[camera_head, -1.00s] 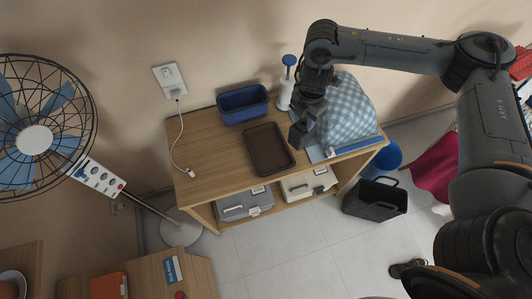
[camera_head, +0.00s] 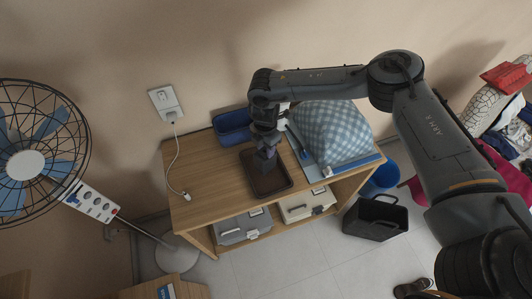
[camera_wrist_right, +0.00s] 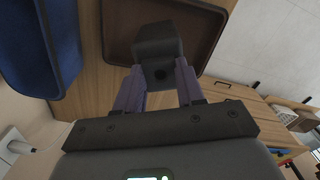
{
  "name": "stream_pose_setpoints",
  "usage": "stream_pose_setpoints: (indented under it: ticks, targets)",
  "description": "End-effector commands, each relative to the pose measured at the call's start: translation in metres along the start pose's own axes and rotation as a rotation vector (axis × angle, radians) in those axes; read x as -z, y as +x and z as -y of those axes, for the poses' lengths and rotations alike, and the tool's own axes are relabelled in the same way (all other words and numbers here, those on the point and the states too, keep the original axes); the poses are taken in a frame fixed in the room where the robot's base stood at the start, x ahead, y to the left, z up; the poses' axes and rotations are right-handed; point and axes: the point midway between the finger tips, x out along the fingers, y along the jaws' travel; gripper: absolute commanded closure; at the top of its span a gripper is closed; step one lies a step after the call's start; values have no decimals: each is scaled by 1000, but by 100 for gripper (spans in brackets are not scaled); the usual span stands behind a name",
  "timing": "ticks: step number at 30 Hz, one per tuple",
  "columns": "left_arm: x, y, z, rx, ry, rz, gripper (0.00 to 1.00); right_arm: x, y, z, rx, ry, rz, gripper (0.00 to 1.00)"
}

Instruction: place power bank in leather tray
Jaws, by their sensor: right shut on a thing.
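The leather tray (camera_head: 278,184) is a dark brown, low-rimmed rectangle on the wooden shelf top; it also shows in the right wrist view (camera_wrist_right: 206,18). My right gripper (camera_head: 266,158) is over the tray, pointing down. Whether the power bank touches the tray floor cannot be told. In the head view the gripper mostly hides it. My left gripper is not in view.
A blue bin (camera_head: 233,128) stands behind the tray on the left. A checked blue cushion (camera_head: 335,130) sits on a blue board to the right. A white cable (camera_head: 177,165) hangs onto the shelf's left side. Bare wood (camera_head: 205,180) lies left of the tray.

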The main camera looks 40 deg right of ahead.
Motion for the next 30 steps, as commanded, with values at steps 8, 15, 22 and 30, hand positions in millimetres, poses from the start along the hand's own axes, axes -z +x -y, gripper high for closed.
stream_pose_setpoints:
  ticks: [8,15,22,30]
  targets:
    - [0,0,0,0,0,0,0,0,32,1,3,0,2,100]
    - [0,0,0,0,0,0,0,0,37,0,0,0,1,100]
    - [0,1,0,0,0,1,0,0,40,0,1,0,0,100]
    - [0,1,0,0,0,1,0,0,40,0,1,0,1,36]
